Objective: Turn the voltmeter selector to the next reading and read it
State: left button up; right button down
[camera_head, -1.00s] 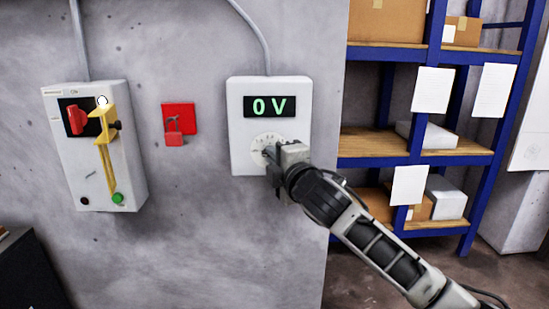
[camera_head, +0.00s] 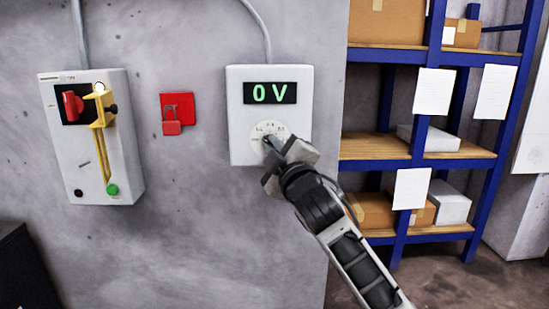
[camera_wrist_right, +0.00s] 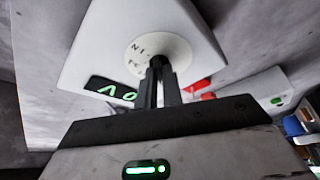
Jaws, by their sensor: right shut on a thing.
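The voltmeter (camera_head: 240,140) is a white box on the grey wall. Its display (camera_head: 270,93) reads 0 V in green. Below it is a round white selector dial (camera_head: 262,128) with small markings, too small to read surely. My right gripper (camera_head: 270,147) is at the dial, shut on the selector knob, and hides part of it. In the right wrist view the fingers (camera_wrist_right: 158,75) close together on the dark knob in the middle of the dial (camera_wrist_right: 140,52). The display appears upside down there. My left gripper is not in view.
On the left is a white switch box (camera_head: 125,140) with a red handle (camera_head: 72,105), a yellow bar (camera_head: 104,150) and a green button (camera_head: 112,190). A red padlock (camera_head: 171,128) hangs on a red plate. Blue shelving (camera_head: 425,60) with boxes stands at right.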

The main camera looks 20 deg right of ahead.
jog(key=shift+a+f+m+t+h+b, duration=0.15)
jog(key=shift+m+b, duration=0.25)
jog(key=shift+m, duration=0.3)
jog(key=shift+d+f+m+t+h+b, duration=0.15)
jog(key=shift+m+b, duration=0.25)
jog(key=shift+m, duration=0.3)
jog(key=shift+a+r, duration=0.1)
jog(key=shift+r, duration=0.05)
jog(key=c, duration=1.5)
grip_release()
jog(key=shift+c, duration=0.2)
jog(key=b+v, duration=0.2)
jog(key=v, duration=1.4)
jog(key=shift+b, duration=0.3)
jog(key=shift+w+a, duration=0.1)
